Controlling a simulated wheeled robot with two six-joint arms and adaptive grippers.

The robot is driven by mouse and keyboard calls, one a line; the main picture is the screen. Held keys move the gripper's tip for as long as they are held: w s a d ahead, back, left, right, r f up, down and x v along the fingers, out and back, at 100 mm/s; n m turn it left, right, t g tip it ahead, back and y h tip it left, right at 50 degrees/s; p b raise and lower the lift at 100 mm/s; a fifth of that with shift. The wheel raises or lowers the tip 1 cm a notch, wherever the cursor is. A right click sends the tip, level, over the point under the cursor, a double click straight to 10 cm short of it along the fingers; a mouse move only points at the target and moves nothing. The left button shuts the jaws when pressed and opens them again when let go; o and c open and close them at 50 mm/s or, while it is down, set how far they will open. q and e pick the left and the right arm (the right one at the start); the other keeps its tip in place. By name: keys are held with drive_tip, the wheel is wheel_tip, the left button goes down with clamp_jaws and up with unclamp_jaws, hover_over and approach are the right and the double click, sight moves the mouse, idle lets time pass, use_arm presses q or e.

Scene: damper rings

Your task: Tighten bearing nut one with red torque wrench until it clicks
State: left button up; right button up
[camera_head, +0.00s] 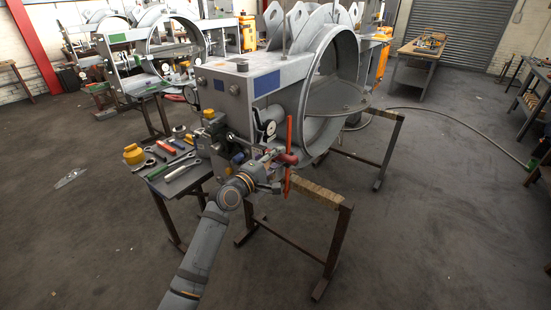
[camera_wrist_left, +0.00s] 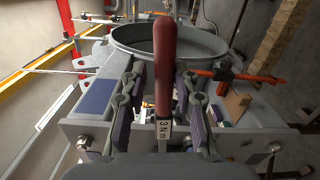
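My left gripper (camera_head: 270,172) is in front of the near end of the grey damper machine (camera_head: 240,95). In the left wrist view the torque wrench (camera_wrist_left: 165,75) has a dark red handle and a shank marked "3 Nm". It lies between the two purple-padded fingers of the gripper (camera_wrist_left: 162,95), which look closed around it. In the head view its dark red handle (camera_head: 287,158) shows beside an orange-red lever (camera_head: 289,130). The working end of the wrench is hidden, so I cannot tell if it is on a nut. Bearing nut one cannot be singled out. My right gripper is out of view.
A trestle (camera_head: 322,195) supports the machine at the right. The orange lever (camera_wrist_left: 240,76) is close on the right. Open floor lies in front.

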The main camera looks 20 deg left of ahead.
use_arm(q)
drive_tip(key=shift+f, duration=0.1)
wheel_tip(320, 180, down, 4)
drive_tip(key=m+b, duration=0.2)
drive_tip(key=b, duration=0.1)
drive_tip(key=shift+s+d+r, duration=0.1)
drive_tip(key=shift+r, duration=0.1)
idle(1.3)
drive_tip(key=shift+f+b, duration=0.25)
drive_tip(key=shift+b, duration=0.15)
drive_tip(key=shift+c, duration=0.2)
drive_tip(key=shift+r, duration=0.1)
clamp_jaws()
drive_tip(key=shift+r, duration=0.1)
